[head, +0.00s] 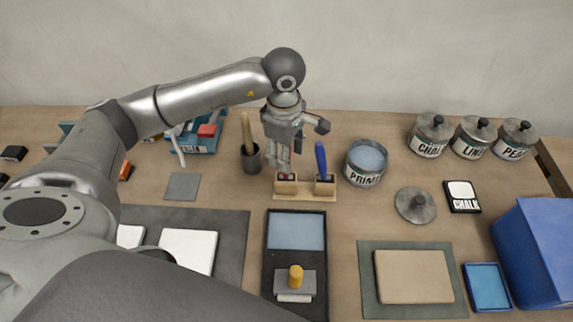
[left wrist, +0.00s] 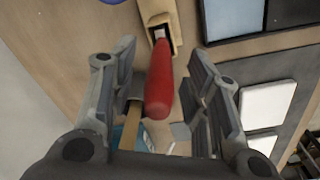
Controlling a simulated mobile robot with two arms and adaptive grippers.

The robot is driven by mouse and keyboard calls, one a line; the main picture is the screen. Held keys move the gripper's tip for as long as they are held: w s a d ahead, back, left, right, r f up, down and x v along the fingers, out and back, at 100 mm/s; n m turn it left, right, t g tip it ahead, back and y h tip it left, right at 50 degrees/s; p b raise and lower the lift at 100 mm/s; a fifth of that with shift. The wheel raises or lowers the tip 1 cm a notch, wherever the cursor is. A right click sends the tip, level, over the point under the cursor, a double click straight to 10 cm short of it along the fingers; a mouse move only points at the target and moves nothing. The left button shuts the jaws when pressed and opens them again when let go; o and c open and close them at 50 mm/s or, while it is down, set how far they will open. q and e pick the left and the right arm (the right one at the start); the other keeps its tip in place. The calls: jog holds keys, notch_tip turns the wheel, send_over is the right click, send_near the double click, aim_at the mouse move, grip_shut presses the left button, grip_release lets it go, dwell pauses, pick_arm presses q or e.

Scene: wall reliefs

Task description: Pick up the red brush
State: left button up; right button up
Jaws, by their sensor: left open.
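The red brush (left wrist: 159,88) stands handle-up in a slot of the wooden holder (left wrist: 160,16). In the left wrist view its red handle lies between the two fingers of my left gripper (left wrist: 160,60), with a visible gap on each side. The gripper is open and holds nothing. In the head view my left gripper (head: 279,163) points down over the left block of the wooden holder (head: 304,197) and hides most of the red brush. A blue-handled brush (head: 321,160) stands in the holder's right block. My right gripper is not in view.
A dark cup (head: 251,162) with a wooden-handled tool stands close left of the gripper. An open tin labelled PRIM (head: 366,163) stands right of the blue brush. A black tray (head: 295,261) lies in front of the holder. Lidded jars (head: 432,136) stand at back right.

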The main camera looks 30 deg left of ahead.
aim_at(286, 177)
pick_arm(q)
notch_tip(286, 177, down, 3)
jog(key=shift+f+p, duration=0.1)
jog(key=shift+p, duration=0.55)
jog(key=shift+f, duration=0.2)
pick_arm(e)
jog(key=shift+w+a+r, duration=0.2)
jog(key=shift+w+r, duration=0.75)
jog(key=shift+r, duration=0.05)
